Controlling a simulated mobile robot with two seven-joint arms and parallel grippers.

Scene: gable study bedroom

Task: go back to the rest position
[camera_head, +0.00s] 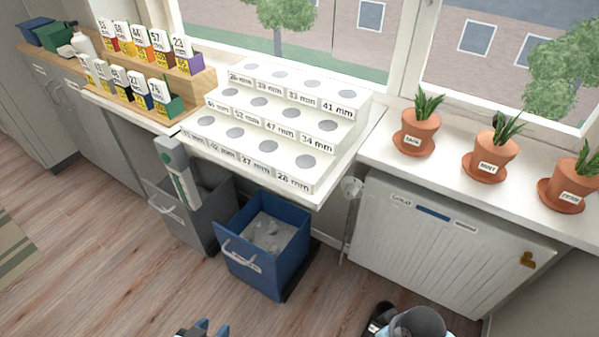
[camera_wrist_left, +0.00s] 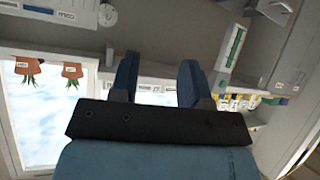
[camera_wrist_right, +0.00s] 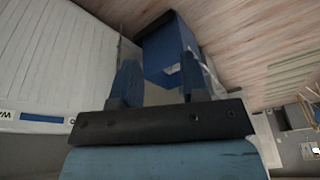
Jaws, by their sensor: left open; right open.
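My left gripper (camera_head: 203,328) shows at the bottom edge of the head view, with only its blue fingertips in the picture. In the left wrist view its two blue fingers (camera_wrist_left: 157,78) stand apart with nothing between them. In the right wrist view the fingers of my right gripper (camera_wrist_right: 158,78) are also spread and empty. A blue bin (camera_wrist_right: 163,50) shows beyond them. Both grippers are clear of the stepped stand and the pots.
A white stepped stand (camera_head: 327,185) with labelled round holes is on the windowsill counter. Left of it is a wooden rack (camera_head: 203,82) of labelled boxes. A blue bin (camera_head: 290,283) and a grey bin (camera_head: 205,213) are below. Several potted plants (camera_head: 416,137) stand right. Wooden floor (camera_head: 110,260) is open at left.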

